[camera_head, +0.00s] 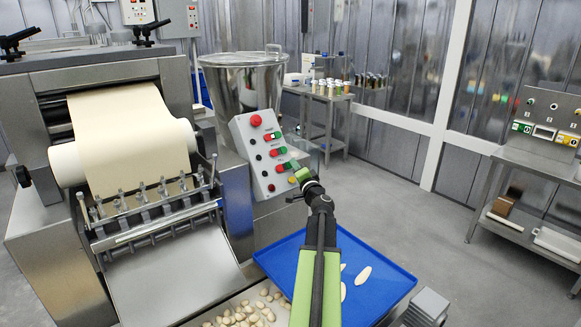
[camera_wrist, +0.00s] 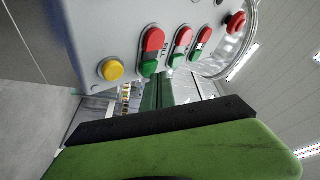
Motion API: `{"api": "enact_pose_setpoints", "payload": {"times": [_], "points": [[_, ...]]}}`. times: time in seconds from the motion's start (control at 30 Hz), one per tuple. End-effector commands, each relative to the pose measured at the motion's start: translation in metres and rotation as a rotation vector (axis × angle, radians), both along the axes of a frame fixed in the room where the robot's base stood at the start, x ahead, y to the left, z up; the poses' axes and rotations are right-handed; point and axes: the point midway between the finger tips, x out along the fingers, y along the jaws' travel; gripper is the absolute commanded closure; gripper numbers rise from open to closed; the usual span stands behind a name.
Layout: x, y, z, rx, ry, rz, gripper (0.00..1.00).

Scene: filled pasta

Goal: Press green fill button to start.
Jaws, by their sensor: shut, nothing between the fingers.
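The grey control panel (camera_head: 262,160) on the filling machine has three red and green button pairs, also seen in the wrist view (camera_wrist: 85,35). Their green buttons are the upper (camera_head: 278,135), middle (camera_head: 283,150) and lower (camera_head: 294,164). My gripper (camera_head: 300,173) is shut and empty at the panel's lower right, close to the lower pair. In the wrist view, its dark green fingers (camera_wrist: 165,88) point toward the green button nearest the yellow button (camera_wrist: 110,69). Contact cannot be told.
A red mushroom button (camera_head: 256,120) tops the panel. A steel hopper (camera_head: 240,85) stands behind it. The pasta sheet roller machine (camera_head: 60,160) is at left. A blue tray (camera_head: 385,285) with pasta pieces lies below my arm. Open floor is at right.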

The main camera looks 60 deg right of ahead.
Motion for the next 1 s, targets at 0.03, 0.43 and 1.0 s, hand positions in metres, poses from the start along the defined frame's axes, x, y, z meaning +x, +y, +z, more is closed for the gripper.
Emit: {"api": "enact_pose_setpoints", "payload": {"times": [0.03, 0.43, 1.0], "points": [[-0.0001, 0.0001, 0.0003, 0.000, 0.000, 0.000, 1.00], [0.0028, 0.0005, -0.0016, 0.000, 0.000, 0.001, 1.00], [0.0076, -0.0007, -0.0046, 0.000, 0.000, 0.002, 1.00]]}}
